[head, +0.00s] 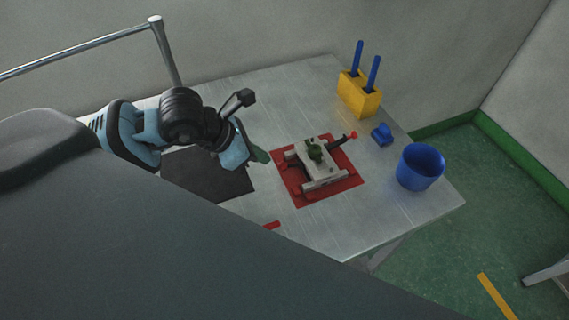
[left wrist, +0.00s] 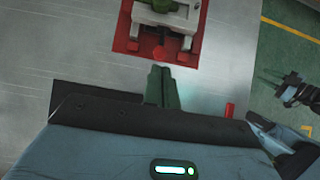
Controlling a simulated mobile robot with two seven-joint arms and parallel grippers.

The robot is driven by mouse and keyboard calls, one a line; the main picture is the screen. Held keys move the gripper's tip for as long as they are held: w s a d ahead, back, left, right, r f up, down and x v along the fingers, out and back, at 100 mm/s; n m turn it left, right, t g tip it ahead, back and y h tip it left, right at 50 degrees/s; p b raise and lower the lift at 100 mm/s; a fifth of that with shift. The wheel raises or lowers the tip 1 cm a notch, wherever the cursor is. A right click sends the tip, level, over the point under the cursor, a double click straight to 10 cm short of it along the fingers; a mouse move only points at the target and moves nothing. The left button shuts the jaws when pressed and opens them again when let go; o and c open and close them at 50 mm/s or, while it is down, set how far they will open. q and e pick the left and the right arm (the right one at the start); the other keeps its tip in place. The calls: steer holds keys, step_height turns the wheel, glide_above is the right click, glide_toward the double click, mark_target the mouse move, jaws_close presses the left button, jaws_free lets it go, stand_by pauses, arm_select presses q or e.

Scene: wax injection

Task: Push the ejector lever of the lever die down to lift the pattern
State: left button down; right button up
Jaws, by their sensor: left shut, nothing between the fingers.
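The lever die (head: 325,180) is a pale grey block on a red plate, with a dark lever ending in a red knob (head: 352,135) at its far right. A green pattern (head: 316,150) sits upright on top of the die. My left gripper (head: 262,156), with green fingers, is shut and empty, left of the die and apart from it.
A yellow holder (head: 360,98) with two blue-handled tools stands at the back. A small blue object (head: 382,134) and a blue bucket (head: 420,167) are right of the die. A dark mat (head: 205,172) lies under my left arm. The table front is mostly clear.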

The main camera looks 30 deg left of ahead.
mark_target(280, 165)
arm_select(q)
steer(key=b+x, duration=0.1)
steer(key=x, duration=0.3)
steer(key=shift+s+f, duration=0.1)
steer(key=shift+f, duration=0.05)
steer(key=shift+w+d+f+b, duration=0.15)
steer(key=shift+w+f+b, duration=0.1)
steer(key=shift+b, duration=0.15)
arm_select(e)
steer(key=f, duration=0.1)
steer(key=s, duration=0.1)
steer(key=f, duration=0.1)
steer(key=shift+s+a+f+g, duration=0.3)
steer(key=shift+s, duration=0.1)
arm_select(q)
steer(key=shift+f+b, duration=0.75)
steer(key=shift+f, duration=0.65)
steer(key=shift+r, duration=0.3)
steer(key=shift+s+a+r+p, duration=0.25)
steer(key=shift+s+a+r, duration=0.05)
steer(key=shift+s+a, duration=0.25)
steer(key=shift+s+a+r+p, duration=0.25)
steer(key=shift+s+a, duration=0.15)
steer(key=shift+s, duration=0.15)
arm_select(e)
steer(key=shift+s+f, duration=0.3)
steer(key=shift+f, duration=0.15)
